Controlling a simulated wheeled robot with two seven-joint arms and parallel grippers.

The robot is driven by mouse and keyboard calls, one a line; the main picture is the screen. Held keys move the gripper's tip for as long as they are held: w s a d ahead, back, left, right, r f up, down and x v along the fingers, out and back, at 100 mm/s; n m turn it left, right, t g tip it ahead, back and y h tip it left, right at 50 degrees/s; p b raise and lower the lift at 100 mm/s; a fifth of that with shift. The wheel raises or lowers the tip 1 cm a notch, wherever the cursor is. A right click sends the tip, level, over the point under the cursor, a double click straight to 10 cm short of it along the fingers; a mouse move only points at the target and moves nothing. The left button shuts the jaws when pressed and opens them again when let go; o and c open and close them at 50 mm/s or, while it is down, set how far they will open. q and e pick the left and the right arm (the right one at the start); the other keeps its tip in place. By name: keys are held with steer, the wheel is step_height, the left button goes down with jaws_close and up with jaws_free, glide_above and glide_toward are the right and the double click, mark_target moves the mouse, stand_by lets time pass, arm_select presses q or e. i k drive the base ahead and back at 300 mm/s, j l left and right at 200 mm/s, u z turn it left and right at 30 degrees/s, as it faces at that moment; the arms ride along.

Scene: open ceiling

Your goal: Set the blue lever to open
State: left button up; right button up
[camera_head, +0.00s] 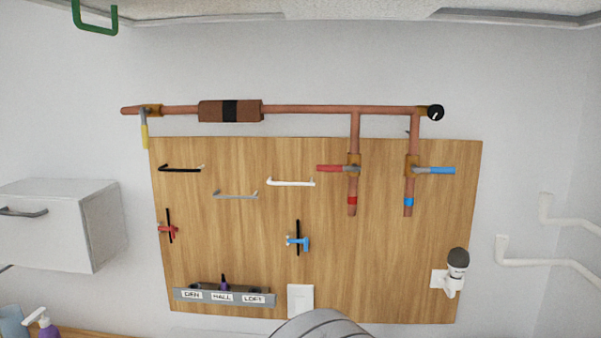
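A blue lever (435,170) is on a brass valve (412,166) on the right-hand vertical copper pipe (409,188). The lever points right, level and crosswise to the pipe. A blue band (409,202) is round the same pipe below the valve. Lower on the board, a separate small blue handle (299,242) sits at a black upright bar. Neither of my grippers is in view.
A red lever (333,168) points left on the neighbouring vertical pipe. A yellow lever (145,134) hangs down at the upper left. The wooden board (370,270) also bears bar handles, a labelled strip (224,298) and a lamp (457,262). White bent bars (530,262) stand at the right.

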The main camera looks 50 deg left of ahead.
mark_target(414, 168)
steer(key=k+u, duration=0.1)
steer(key=u, duration=1.55)
